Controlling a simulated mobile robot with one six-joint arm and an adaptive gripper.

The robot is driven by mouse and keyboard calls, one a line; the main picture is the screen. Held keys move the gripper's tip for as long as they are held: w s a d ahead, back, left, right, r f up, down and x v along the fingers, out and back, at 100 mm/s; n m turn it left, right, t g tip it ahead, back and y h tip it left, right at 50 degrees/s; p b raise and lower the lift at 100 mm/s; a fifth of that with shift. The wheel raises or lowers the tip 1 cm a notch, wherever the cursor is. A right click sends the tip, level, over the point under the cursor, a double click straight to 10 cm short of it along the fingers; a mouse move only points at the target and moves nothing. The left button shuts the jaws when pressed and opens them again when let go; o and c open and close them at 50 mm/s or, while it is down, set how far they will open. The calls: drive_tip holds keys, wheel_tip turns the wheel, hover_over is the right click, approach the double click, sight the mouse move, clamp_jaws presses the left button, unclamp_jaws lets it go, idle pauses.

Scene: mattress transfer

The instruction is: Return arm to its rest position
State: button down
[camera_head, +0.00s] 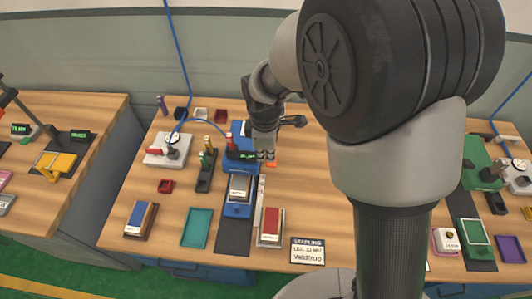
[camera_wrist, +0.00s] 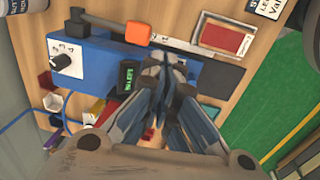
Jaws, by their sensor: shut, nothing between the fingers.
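My gripper (camera_head: 265,154) hangs over the middle of the wooden table (camera_head: 325,198), near a blue device (camera_head: 240,208) with a small green-lit display. In the wrist view my gripper (camera_wrist: 172,62) has its fingers together with nothing between them. My arm rises from the right and hides part of the table in the head view.
A teal tray (camera_head: 197,228), a blue-topped block (camera_head: 141,218) and a red-topped block (camera_head: 270,226) lie near the front edge. A white gauge device (camera_head: 168,150) stands at the left. A sign (camera_head: 308,251) lies at the front.

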idle(0.3)
drive_tip(key=s+d+r+m, duration=0.3)
drive_tip(key=d+r+m, duration=0.25)
drive_tip(key=r, duration=0.35)
drive_tip(key=s+d+r+m+t, duration=0.1)
drive_tip(key=s+d+r+m, duration=0.1)
drive_tip(key=s, duration=0.4)
drive_tip(key=s+d+r+m+t, duration=0.1)
drive_tip(key=s+d+r+m, duration=0.2)
drive_tip(key=s+d+m, duration=0.2)
drive_tip(key=s+d+r+m+t+b, duration=0.1)
drive_tip(key=s+d+r+m, duration=0.2)
drive_tip(key=s, duration=0.4)
drive_tip(key=shift+s+d+r+m, duration=0.25)
drive_tip(key=shift+d+m, duration=0.4)
drive_tip(key=shift+m, duration=0.4)
